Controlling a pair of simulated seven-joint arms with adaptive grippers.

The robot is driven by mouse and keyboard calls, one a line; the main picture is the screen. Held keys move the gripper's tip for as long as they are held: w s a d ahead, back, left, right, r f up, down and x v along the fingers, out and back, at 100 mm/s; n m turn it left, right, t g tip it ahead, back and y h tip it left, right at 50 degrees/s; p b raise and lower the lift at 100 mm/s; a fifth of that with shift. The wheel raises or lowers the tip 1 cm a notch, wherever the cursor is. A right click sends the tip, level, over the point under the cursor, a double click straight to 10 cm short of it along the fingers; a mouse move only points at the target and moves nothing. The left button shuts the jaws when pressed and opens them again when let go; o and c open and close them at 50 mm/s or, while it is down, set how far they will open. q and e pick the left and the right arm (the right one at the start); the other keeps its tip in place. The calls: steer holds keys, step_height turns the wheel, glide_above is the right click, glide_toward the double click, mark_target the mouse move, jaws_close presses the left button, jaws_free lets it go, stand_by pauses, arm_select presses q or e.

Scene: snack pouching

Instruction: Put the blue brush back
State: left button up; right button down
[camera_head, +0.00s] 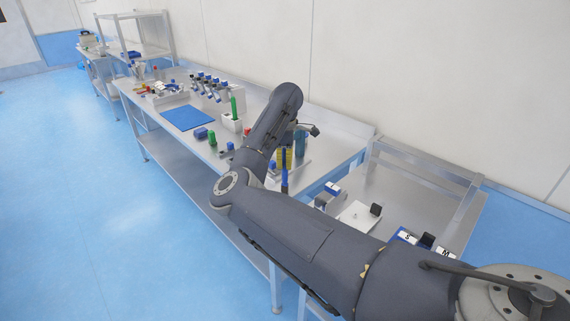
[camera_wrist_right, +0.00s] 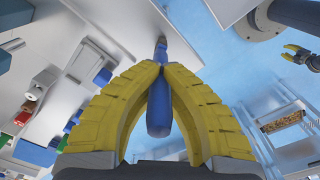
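The blue brush (camera_wrist_right: 157,108) shows in the right wrist view, its handle between the two yellow fingers of my right gripper (camera_wrist_right: 160,72). The fingers close together on it. In the head view the blue brush (camera_head: 285,181) hangs upright below my right gripper (camera_head: 284,160), near the table's front edge; the arm partly hides it. A white holder (camera_head: 231,124) with a green handle (camera_head: 234,107) standing in it is farther left on the table. My left gripper (camera_wrist_right: 301,56) appears small at the right of the wrist view, too small to judge; it is out of the head view.
The long metal table (camera_head: 317,172) carries a blue mat (camera_head: 187,118), a green item (camera_head: 212,139), a blue cup (camera_head: 300,141) and a rack of several blue-topped items at the back. A lower side table (camera_head: 407,198) holds a white plate (camera_head: 359,214) and labelled boxes.

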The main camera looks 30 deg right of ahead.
steer(key=c, duration=1.6)
jaws_free()
step_height(320, 180, up, 12)
steer(key=shift+s+r, duration=0.1)
steer(key=shift+s, duration=0.05)
